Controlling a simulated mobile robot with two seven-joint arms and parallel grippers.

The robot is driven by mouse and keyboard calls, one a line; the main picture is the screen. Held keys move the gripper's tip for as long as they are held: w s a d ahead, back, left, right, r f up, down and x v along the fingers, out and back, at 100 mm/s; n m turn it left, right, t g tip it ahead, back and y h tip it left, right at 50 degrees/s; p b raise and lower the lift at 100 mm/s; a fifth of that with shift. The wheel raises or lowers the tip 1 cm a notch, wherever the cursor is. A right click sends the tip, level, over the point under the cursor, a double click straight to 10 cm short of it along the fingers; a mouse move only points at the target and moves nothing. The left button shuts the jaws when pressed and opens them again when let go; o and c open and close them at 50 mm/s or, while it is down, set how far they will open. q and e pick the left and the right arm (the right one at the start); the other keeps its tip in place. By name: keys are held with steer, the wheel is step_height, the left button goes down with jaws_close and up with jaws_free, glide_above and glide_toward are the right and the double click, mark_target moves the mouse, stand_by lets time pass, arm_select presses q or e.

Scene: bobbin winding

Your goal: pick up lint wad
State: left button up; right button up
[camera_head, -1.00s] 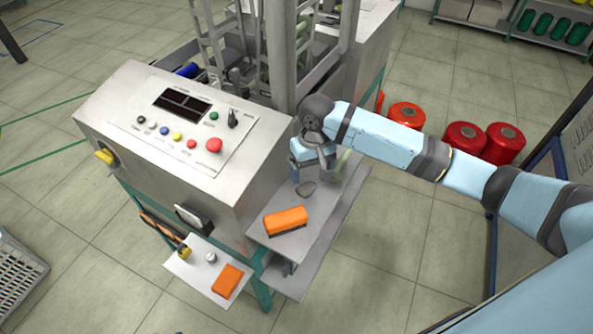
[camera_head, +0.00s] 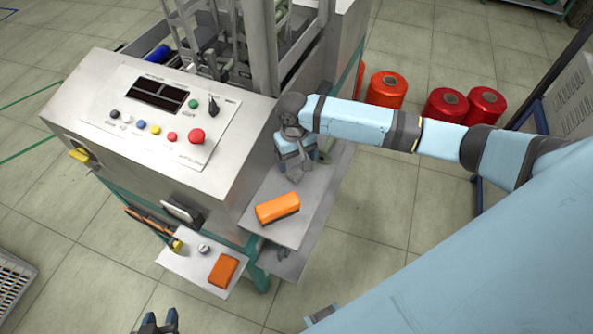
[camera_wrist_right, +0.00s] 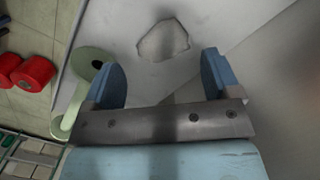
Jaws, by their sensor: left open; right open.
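The lint wad (camera_wrist_right: 163,41) is a small, grey, irregular patch lying on the grey metal shelf in the right wrist view. It lies just beyond the fingertips, roughly centred between them. My right gripper (camera_wrist_right: 163,62) is open and empty, with its blue fingers apart. In the head view my right gripper (camera_head: 295,160) hangs low over the shelf (camera_head: 304,222); there the wad is hard to tell from the gripper. My left gripper (camera_head: 158,322) is open and empty at the bottom edge of the head view, away from the shelf.
An orange brush-like block (camera_head: 278,208) lies on the shelf in front of my right gripper. A pale green spool (camera_wrist_right: 92,66) is left of the fingers in the wrist view. The control panel (camera_head: 165,115) stands left. A lower tray (camera_head: 190,265) holds an orange block (camera_head: 223,270).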

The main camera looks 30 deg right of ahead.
mark_target(297, 170)
step_height(297, 170, down, 4)
steer(key=shift+a+f, duration=0.1)
steer(key=c, duration=0.7)
